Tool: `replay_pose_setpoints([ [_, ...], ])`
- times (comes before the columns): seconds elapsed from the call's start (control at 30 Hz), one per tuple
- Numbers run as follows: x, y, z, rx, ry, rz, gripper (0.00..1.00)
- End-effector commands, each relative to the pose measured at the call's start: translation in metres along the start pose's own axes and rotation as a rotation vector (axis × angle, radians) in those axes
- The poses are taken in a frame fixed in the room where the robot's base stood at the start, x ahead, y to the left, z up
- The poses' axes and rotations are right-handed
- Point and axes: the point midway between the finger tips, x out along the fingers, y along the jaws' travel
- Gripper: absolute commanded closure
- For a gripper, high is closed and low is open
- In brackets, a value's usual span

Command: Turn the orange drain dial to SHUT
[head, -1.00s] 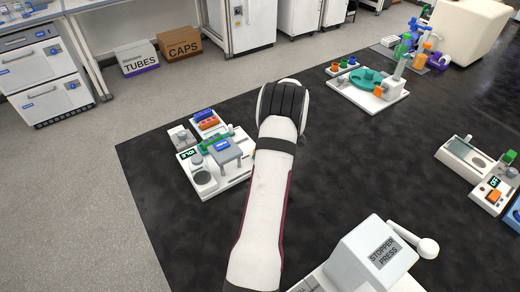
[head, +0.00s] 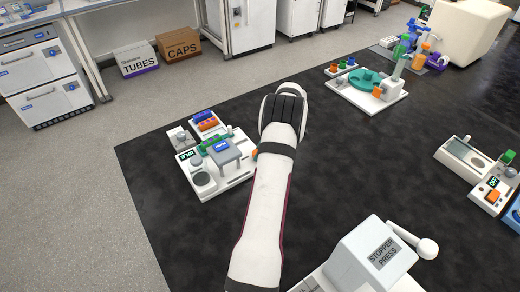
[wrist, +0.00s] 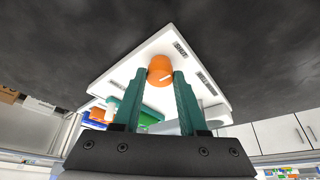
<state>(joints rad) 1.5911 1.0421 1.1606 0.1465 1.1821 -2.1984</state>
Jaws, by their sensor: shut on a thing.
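The orange drain dial (wrist: 160,66) is at the centre of the wrist view, on the white panel of a station. My gripper (wrist: 159,78) has its two green fingers on either side of the dial, closed on it. A white mark shows low on the dial's face. The word SHUT (wrist: 181,48) is printed up and to the right of the dial; other labels on the panel are too small to read surely. In the head view, the station (head: 208,190) is left of my arm, which hides the gripper. A bit of orange shows at its edge beside my arm.
The stopper press (head: 372,258) stands at the front right. A station with a teal disc (head: 365,80) is at the back, and a white tray unit (head: 470,158) is at the right. The dark table between them is mostly clear.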

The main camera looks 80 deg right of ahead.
Motion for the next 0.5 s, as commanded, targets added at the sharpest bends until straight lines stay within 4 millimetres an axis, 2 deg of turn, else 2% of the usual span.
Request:
replay_pose_setpoints([
  [0.13,0.0011,-0.0006,0.0018,-0.001,-0.004,-0.002,1.00],
  [0.17,0.0011,-0.0006,0.0018,-0.001,-0.004,-0.002,0.55],
  [0.3,0.0008,-0.0004,0.0012,0.000,-0.003,-0.001,0.30],
  [0.5,0.0005,-0.0002,0.0006,0.000,-0.002,0.000,0.28],
])
